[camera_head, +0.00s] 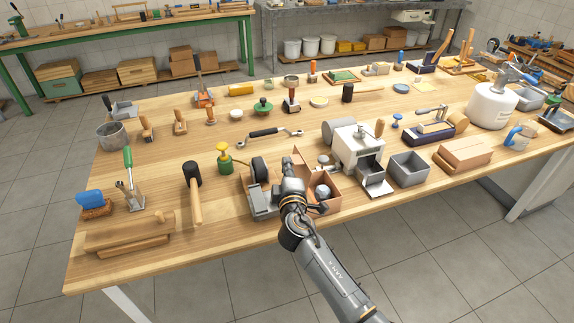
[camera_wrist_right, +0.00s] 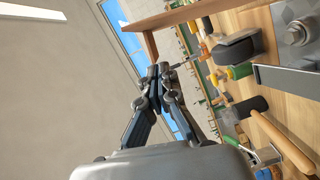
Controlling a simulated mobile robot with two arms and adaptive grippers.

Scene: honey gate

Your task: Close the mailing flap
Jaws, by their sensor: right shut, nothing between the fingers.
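A small brown cardboard box (camera_head: 328,204) stands near the front edge of the table. A brown flap (camera_head: 301,160) stands raised at its back left, and a grey rounded item (camera_head: 323,191) shows inside the box. My right gripper (camera_head: 289,163) is at the box's left side, close to the raised flap; I cannot tell whether it touches it. My arm hides the left part of the box. In the right wrist view, the right gripper (camera_wrist_right: 160,73) has its fingers together with nothing between them. My left gripper is not in view.
A grey dispenser with a black wheel (camera_head: 259,169) stands close left of the gripper. A white machine with a chute (camera_head: 356,150) and a grey open bin (camera_head: 407,170) stand to the right. A mallet (camera_head: 194,190) lies left. Bare wood shows between mallet and dispenser.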

